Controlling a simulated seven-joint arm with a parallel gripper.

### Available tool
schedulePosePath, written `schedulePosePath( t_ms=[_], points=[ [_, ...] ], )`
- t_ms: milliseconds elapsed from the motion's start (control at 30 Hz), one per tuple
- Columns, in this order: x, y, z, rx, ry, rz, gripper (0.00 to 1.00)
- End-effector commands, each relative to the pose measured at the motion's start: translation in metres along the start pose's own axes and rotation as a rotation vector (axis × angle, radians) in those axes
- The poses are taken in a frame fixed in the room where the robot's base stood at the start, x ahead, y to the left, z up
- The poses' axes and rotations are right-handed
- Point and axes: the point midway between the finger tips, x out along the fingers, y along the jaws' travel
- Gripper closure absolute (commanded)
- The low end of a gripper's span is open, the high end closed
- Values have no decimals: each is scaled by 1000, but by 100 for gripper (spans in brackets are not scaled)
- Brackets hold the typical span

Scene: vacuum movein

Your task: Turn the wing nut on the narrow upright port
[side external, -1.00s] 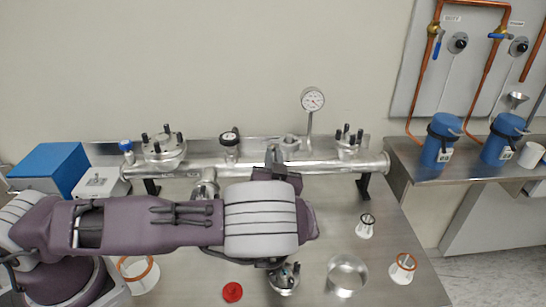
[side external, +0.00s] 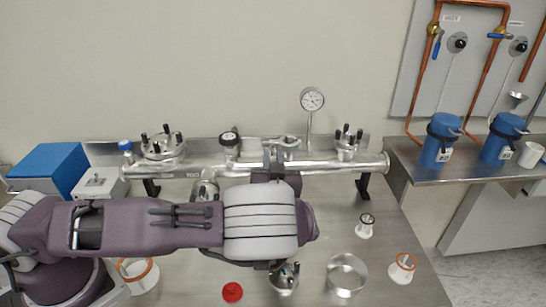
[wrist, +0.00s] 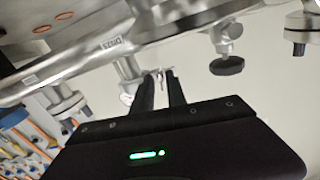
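The narrow upright port (side external: 290,143) stands on the horizontal steel pipe, just left of the dial gauge, with a metal clamp around its top. A small metal piece that looks like its wing nut (wrist: 161,73) shows between my fingertips in the wrist view. My gripper (side external: 273,153) is in front of the port, its two dark fingers apart. In the wrist view my gripper (wrist: 160,76) has a visible gap between the fingers, with the tips at the small metal piece. I cannot tell whether either finger touches it. My arm hides part of the pipe.
The pipe (side external: 335,167) carries a dial gauge (side external: 312,99), a black-knobbed valve (side external: 229,143) and studded flanged ports (side external: 163,146) (side external: 347,143). A red cap (side external: 232,292), a metal ring (side external: 346,275) and white pieces (side external: 402,268) lie on the bench.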

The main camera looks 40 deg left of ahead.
Motion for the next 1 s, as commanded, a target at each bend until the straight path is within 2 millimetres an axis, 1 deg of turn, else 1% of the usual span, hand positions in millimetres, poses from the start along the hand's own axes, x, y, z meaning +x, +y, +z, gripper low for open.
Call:
schedulePosePath(
  t_ms=[167, 233, 400, 500, 600, 700, 900, 967, 1000],
  points=[
    [-1, 0, 0, 0, -1, 0, 83],
    [-7, 1, 0, 0, -1, 2, 83],
    [-42, 1, 0, 0, -2, 5, 83],
    [-59, 0, 0, 0, -3, 1, 83],
    [-69, 0, 0, 0, -1, 0, 83],
    [-71, 0, 0, 0, -1, 0, 83],
    [-71, -1, 0, 2, -4, -5, 83],
    [-67, -10, -3, 14, -36, -41, 83],
    [-64, -24, -6, 32, -85, -92, 83]
  ],
)
